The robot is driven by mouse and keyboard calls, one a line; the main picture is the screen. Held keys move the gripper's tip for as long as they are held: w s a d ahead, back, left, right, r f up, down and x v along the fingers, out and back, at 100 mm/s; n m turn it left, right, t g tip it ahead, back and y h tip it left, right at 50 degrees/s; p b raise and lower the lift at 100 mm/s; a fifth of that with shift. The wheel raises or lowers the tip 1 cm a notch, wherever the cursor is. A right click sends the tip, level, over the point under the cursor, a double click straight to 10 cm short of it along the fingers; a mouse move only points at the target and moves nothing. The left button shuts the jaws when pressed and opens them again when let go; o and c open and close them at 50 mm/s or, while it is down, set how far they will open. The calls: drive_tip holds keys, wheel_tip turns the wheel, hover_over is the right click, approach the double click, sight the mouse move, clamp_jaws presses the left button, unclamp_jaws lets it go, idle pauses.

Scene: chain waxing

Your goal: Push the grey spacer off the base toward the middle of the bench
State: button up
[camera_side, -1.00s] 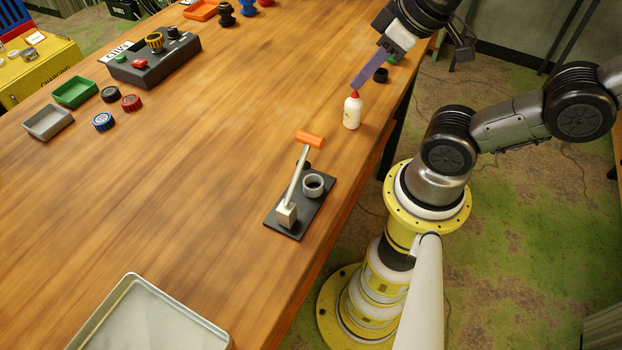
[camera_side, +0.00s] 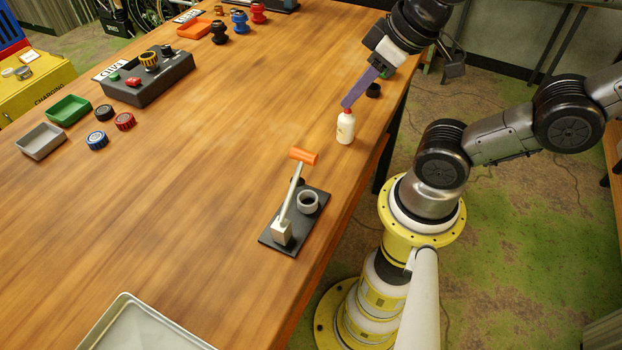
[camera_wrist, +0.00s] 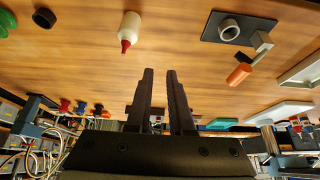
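The grey spacer (camera_side: 308,202) is a short ring standing on the black base (camera_side: 270,238) near the bench's right edge. The base also carries a pale block with a tilted lever and an orange handle (camera_side: 303,156). In the wrist view the spacer (camera_wrist: 229,29) sits on the base (camera_wrist: 212,27) at upper right. My gripper (camera_side: 347,104) is above the bench, beyond the base in the side view, its fingers overlapping the bottle's top. In the wrist view my gripper (camera_wrist: 160,72) shows two dark fingers with a narrow empty gap, apart from the spacer.
A white bottle with a red cap (camera_side: 345,128) stands between my gripper and the base in the side view. A metal tray (camera_side: 118,306) lies at the front. Small trays, caps and a dark control box (camera_side: 160,82) are at far left. The bench middle is clear.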

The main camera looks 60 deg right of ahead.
sight(305, 209)
drive_tip(key=shift+o, duration=1.2)
drive_tip(key=shift+s+a+f+m, duration=0.1)
drive_tip(key=shift+s+a+m, duration=0.05)
drive_tip(key=shift+s+m, duration=0.15)
drive_tip(key=o, duration=0.5)
drive_tip(key=a+m+g, duration=0.1)
drive_tip(key=s+a+m+g+y, duration=0.1)
drive_tip(key=shift+s+f+m, duration=0.1)
drive_tip(key=shift+f+m, duration=0.1)
drive_tip(key=shift+m, duration=0.2)
drive_tip(key=shift+o, duration=1.1)
drive_tip(key=a+m+g+y, duration=0.1)
drive_tip(key=m, duration=0.1)
drive_tip(key=a+m+g+y, duration=0.1)
drive_tip(key=m, duration=0.1)
drive_tip(key=shift+a+f+m+g+y, duration=0.15)
drive_tip(key=shift+f+m+g+y, duration=0.15)
drive_tip(key=shift+f+g, duration=0.1)
drive_tip(key=w+d+f+m+g+y, duration=0.1)
drive_tip(key=w+d+f+m+y, duration=0.1)
drive_tip(key=w+m+y, duration=0.3)
drive_tip(key=m, duration=0.3)
drive_tip(key=shift+m+g, duration=0.3)
drive_tip(key=shift+g, duration=0.1)
drive_tip(key=shift+w+f, duration=0.1)
drive_tip(key=x, duration=1.3)
drive_tip(key=shift+a+f, duration=0.1)
drive_tip(key=shift+a, duration=0.2)
